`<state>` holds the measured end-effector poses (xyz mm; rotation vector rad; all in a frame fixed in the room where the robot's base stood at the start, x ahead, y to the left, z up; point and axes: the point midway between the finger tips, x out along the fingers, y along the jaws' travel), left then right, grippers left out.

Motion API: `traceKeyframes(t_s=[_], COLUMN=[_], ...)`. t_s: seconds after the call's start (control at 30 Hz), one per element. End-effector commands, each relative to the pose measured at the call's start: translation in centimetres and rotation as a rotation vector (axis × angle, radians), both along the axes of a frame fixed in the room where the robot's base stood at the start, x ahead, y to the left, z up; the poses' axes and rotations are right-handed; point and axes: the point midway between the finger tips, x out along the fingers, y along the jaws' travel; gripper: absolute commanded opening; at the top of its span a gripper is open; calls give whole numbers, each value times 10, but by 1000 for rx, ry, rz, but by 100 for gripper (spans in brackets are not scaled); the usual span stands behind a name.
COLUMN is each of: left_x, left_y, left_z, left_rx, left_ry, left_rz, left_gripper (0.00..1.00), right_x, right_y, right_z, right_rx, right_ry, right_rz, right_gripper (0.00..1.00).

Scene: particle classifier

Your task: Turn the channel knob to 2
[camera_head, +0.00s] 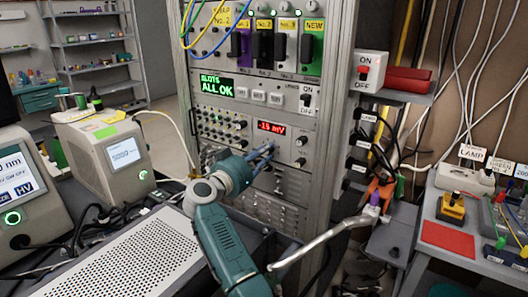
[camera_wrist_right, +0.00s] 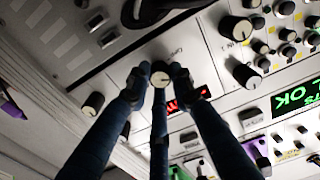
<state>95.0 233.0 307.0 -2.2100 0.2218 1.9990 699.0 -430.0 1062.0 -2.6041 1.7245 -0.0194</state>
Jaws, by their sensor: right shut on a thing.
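The rack panel (camera_head: 285,138) has a red display (camera_head: 271,128) that reads about 15 mV. My right gripper (camera_head: 264,154) reaches the panel just below and left of this display. In the head view the gripper hides this knob. The knob's setting cannot be read. My left gripper is not in view.
Other knobs sit close by in the right wrist view, such as a black knob (camera_wrist_right: 246,76) and a lower left knob (camera_wrist_right: 92,104). Above the display is a green "ALL OK" screen (camera_head: 217,87). A perforated metal case (camera_head: 125,265) stands at the front left.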

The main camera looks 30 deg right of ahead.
Motion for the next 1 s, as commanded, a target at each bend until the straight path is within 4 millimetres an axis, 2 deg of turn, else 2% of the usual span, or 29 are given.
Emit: traceKeyframes(t_s=[0.3,0.7,1.0], left_x=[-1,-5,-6], left_y=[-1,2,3], left_z=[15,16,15], left_rx=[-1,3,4], left_ry=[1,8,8], left_rz=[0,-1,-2], left_gripper=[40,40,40], right_x=[1,1,0], right_y=[1,0,0], right_z=[3,2,3], right_rx=[97,209,250], right_ry=[-234,-512,-616], right_rz=[3,4,4], right_gripper=[0,0,0])
